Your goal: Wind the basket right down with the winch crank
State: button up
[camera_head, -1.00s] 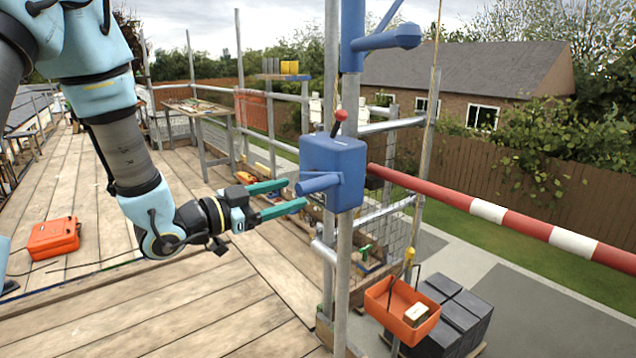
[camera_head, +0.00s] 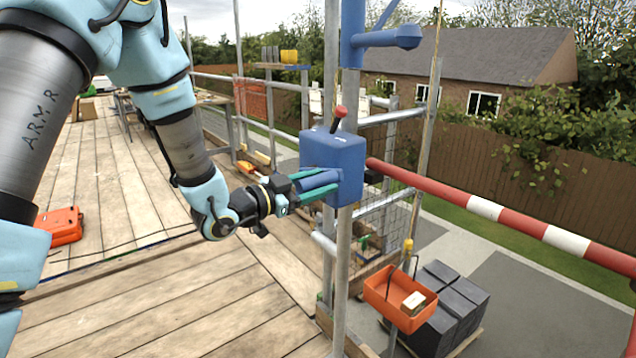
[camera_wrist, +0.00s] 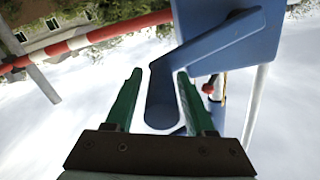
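The blue winch (camera_head: 340,160) is fixed to a scaffold post in the middle of the head view. Its blue crank handle (camera_head: 316,181) points left toward my arm. My gripper (camera_head: 312,190) is at the handle. In the wrist view, its green fingers (camera_wrist: 158,85) stand open either side of the blue crank handle (camera_wrist: 161,100), with a gap visible on the left. Whether the right finger touches it, I cannot tell. The orange basket (camera_head: 378,305) hangs low at the lower right, with a small pale item inside. Its height above the ground is unclear.
A dark stack of blocks (camera_head: 455,308) stands right beside the basket. A red and white bar (camera_head: 520,222) runs right from the winch. A red-knobbed lever (camera_head: 338,115) tops the winch. An orange case (camera_head: 62,226) lies on the plank deck (camera_head: 150,310).

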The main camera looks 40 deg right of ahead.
grip_shut()
jog(key=shift+s+f, duration=0.1)
dwell(1.0)
